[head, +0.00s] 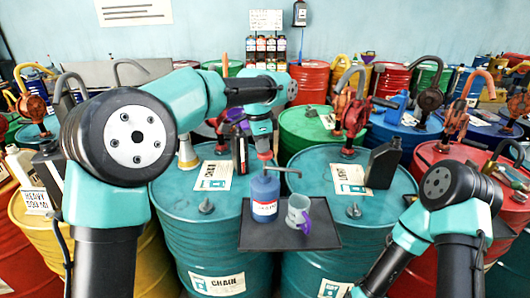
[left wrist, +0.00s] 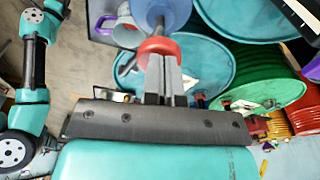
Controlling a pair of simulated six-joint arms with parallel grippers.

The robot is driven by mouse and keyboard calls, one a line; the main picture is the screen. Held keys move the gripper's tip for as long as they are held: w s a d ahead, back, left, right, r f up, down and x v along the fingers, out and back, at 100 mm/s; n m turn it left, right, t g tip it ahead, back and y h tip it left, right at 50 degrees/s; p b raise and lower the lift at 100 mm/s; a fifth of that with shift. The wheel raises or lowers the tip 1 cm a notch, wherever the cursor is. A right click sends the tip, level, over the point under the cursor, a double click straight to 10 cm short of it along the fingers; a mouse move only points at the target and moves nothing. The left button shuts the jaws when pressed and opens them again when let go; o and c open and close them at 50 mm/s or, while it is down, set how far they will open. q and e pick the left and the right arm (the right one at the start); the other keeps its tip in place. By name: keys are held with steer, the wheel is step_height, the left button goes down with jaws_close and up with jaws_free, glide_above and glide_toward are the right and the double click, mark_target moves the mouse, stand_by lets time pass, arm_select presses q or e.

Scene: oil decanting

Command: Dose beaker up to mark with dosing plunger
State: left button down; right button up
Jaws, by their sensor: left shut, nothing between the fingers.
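The blue dosing bottle (head: 265,197) stands upright on a dark tray (head: 290,238). Its plunger has a red top (head: 265,156) and a grey spout (head: 287,171) reaching right, toward the beaker. The grey beaker (head: 298,208) with a purple handle stands right of the bottle, apart from it. My left gripper (head: 263,146) points down right above the plunger, fingers together and empty. In the left wrist view the shut fingers (left wrist: 163,78) overlap the red top (left wrist: 158,47); contact is unclear. The beaker (left wrist: 127,32) shows beside it. The liquid level and mark are not readable. My right gripper is out of view.
Teal drums (head: 345,240) stand under and around the tray. Several hand pumps and coloured drums crowd the back and sides.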

arm_select(q)
step_height(320, 180, down, 2)
steer(key=shift+f, duration=0.25)
steer(key=a, duration=0.2)
steer(key=a+r, duration=0.1)
steer(key=shift+s+r, duration=0.1)
steer(key=shift+s, duration=0.3)
steer(key=shift+r, duration=0.15)
step_height(320, 180, up, 17)
steer(key=a, duration=0.1)
steer(key=shift+s+a, duration=0.25)
stand_by(1.0)
steer(key=d+f, duration=0.1)
steer(key=f, duration=0.2)
steer(key=d+f, duration=0.1)
steer(key=f, duration=0.1)
steer(key=w+d+f, duration=0.1)
steer(key=d+f, duration=0.1)
steer(key=f, duration=0.1)
steer(key=shift+f, duration=0.35)
